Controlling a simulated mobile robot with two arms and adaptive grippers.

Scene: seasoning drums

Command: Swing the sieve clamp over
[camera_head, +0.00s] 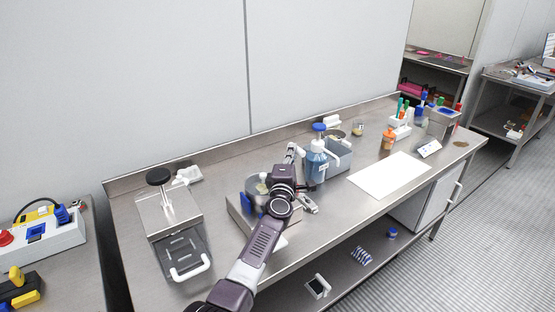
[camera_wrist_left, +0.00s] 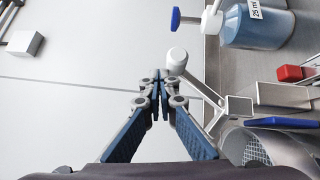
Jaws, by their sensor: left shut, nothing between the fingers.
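The sieve (camera_wrist_left: 258,152), a round metal cup with mesh, is at the lower right of the wrist view. The sieve clamp (camera_wrist_left: 203,88) is a pale lever with a round white knob, rising from a bracket beside the sieve. My left gripper (camera_wrist_left: 157,88) is shut and empty, with its fingertips close to the left of the knob; I cannot tell whether they touch. In the head view my left gripper (camera_head: 292,151) is over the middle of the bench, and my arm covers part of the sieve stand (camera_head: 236,210). My right gripper is not in view.
A blue pump bottle (camera_head: 317,164) and a grey bin (camera_head: 340,156) stand just right of my left gripper. A steel box (camera_head: 168,212) with a black knob stands at the left. A white mat (camera_head: 388,175) lies bare on the right of the bench (camera_head: 220,168).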

